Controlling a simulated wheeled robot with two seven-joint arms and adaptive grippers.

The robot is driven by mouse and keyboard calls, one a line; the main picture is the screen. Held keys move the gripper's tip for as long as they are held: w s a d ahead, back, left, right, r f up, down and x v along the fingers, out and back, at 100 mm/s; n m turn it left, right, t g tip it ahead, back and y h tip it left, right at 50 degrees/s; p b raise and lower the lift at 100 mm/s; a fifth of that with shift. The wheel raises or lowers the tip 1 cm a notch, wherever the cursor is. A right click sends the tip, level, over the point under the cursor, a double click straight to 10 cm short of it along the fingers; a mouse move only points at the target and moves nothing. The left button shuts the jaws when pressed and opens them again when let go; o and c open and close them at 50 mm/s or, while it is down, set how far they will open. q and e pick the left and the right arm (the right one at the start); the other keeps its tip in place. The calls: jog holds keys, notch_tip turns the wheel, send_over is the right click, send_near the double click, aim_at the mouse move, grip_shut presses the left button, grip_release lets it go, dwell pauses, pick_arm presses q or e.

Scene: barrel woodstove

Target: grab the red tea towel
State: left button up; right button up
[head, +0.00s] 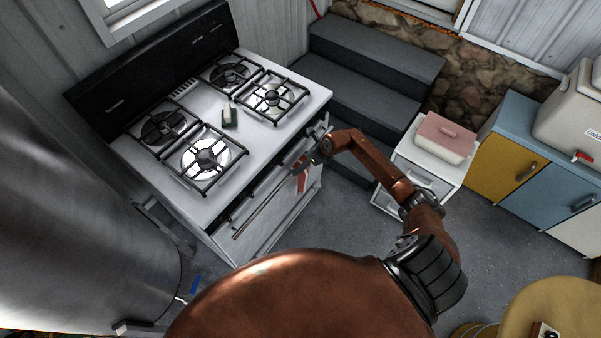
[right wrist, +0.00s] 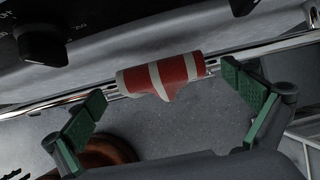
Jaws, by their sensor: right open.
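The red tea towel (right wrist: 165,76), with pale stripes, hangs over the chrome oven-door bar (right wrist: 75,98) in the right wrist view. In the head view the towel (head: 302,178) shows as a small red strip at the front of the stove, partly covered by my right gripper. My right gripper (right wrist: 167,98) is open, its green-padded fingers on either side of the towel and apart from it. In the head view my right gripper (head: 301,164) is at the right end of the oven bar. My left gripper is not in view.
The white stove (head: 130,165) carries several burners and a small green-based item (head: 229,116). A white cabinet (head: 408,165) with a pink-lidded box (head: 445,135) stands right of my arm. Dark steps (head: 360,90) rise behind. Grey floor (head: 320,230) is clear before the stove.

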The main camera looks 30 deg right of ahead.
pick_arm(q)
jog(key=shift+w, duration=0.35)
pick_arm(e)
jog(key=shift+w+f, duration=0.15)
jog(key=shift+f, duration=0.1)
jog(key=shift+c, duration=0.3)
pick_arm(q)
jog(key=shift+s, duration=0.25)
pick_arm(e)
jog(key=c, duration=1.5)
jog(key=shift+r, duration=0.1)
